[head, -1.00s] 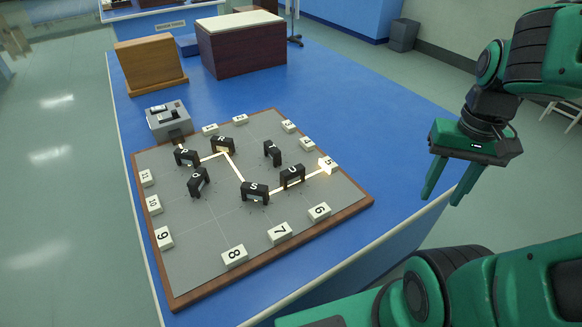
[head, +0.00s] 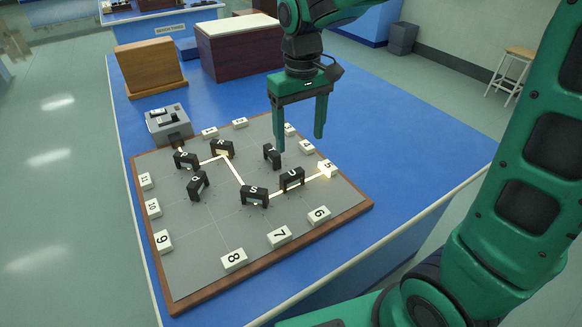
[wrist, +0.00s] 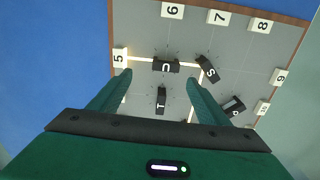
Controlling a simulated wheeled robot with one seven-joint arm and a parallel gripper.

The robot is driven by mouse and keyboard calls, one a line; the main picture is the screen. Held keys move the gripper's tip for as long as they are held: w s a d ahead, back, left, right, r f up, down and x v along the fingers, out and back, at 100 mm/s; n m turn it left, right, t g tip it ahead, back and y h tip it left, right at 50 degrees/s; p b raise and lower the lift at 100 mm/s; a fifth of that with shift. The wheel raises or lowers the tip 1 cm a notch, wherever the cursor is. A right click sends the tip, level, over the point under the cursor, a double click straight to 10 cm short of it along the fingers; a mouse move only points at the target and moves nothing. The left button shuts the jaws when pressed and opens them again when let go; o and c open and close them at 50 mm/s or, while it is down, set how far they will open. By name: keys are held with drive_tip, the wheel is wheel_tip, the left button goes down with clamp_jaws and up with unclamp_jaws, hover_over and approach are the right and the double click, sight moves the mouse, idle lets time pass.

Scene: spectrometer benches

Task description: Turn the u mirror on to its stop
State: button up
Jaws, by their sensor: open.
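The u mirror (head: 292,179) is a black arch-shaped block on the grey board (head: 200,250), near the block marked 5. It also shows in the wrist view (wrist: 166,66), ahead of and between my fingers. A bright beam line runs from the S mirror (head: 254,195) to the u mirror and on to block 5 (head: 327,169), which is lit. My gripper (head: 300,144) is open and empty, pointing down above the board's far right part. Its fingers are above and apart from the mirrors. The T mirror (wrist: 161,99) lies between the fingers in the wrist view.
Other black mirrors, such as R (head: 222,148), stand close by on the board. White numbered blocks (head: 279,236) line its edges. A grey switch box (head: 167,121), a wooden stand (head: 149,68) and a dark box (head: 238,45) stand behind. The blue table (head: 390,160) is clear at right.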

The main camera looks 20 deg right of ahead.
sight(292, 173)
drive_tip(key=f, duration=0.3)
drive_tip(key=a+f, duration=0.1)
drive_tip(key=f, duration=0.7)
drive_tip(key=shift+w+a, duration=0.25)
drive_tip(key=shift+a, duration=0.05)
drive_tip(key=c, duration=1.1)
